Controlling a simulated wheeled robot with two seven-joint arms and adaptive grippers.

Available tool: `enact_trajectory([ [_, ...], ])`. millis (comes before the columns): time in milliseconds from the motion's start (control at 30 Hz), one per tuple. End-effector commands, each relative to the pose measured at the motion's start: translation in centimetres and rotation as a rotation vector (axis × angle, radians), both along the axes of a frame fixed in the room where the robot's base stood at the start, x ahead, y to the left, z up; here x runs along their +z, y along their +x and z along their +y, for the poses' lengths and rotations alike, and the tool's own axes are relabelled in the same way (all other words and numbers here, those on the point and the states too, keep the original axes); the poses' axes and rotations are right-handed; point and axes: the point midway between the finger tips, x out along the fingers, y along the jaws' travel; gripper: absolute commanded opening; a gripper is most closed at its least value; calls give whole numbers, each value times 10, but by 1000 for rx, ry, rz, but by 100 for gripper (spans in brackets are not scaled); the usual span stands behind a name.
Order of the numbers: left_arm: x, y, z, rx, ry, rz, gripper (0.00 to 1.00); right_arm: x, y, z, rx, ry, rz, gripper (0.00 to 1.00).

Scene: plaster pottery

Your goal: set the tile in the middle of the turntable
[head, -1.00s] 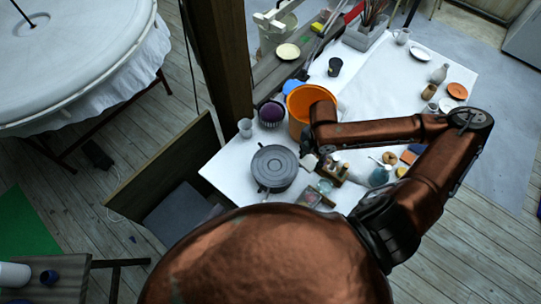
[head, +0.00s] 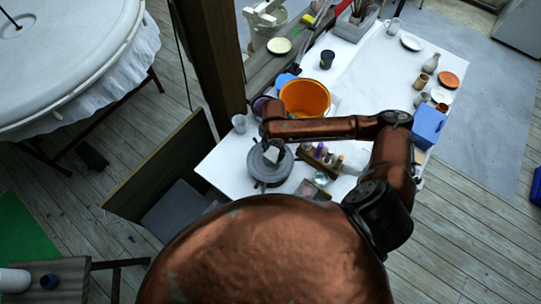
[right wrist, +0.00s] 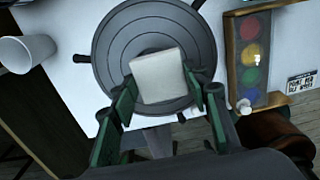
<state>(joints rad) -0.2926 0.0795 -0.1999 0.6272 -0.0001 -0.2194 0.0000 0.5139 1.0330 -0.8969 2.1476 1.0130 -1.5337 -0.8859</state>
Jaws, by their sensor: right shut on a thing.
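The turntable (head: 262,176) is a round dark grey disc on the front left part of the white table. It also shows in the right wrist view (right wrist: 112,40), with ring grooves on its top. The tile (right wrist: 158,74) is a small off-white square. My right gripper (right wrist: 160,88) is shut on it, with one green-and-black finger at each side. In the head view, the right gripper (head: 275,152) is over the turntable with the tile. The tile covers the turntable's centre in the wrist view; I cannot tell whether it touches the disc. My left gripper is out of view.
A box of colourful paint jars (right wrist: 248,60) stands right of the turntable. A white cup (right wrist: 25,52) stands to its left. An orange bucket (head: 305,98) is behind it, and a blue box (head: 428,124) is at the table's right. The table's middle is mostly clear.

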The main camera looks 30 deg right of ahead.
Motion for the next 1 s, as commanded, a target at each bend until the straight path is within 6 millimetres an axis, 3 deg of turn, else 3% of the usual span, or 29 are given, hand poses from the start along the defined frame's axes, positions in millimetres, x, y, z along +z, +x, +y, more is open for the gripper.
enact_trajectory([
  [167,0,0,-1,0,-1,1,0,-10,7,6,-1,1,-1,17],
  [400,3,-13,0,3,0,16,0,-41,9,8,-1,-1,1,17],
  [833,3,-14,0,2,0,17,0,-48,9,7,-1,-2,-1,17],
  [867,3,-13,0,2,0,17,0,-48,9,7,-1,-2,-1,45],
  [1000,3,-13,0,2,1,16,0,-48,9,7,0,-2,-1,54],
])
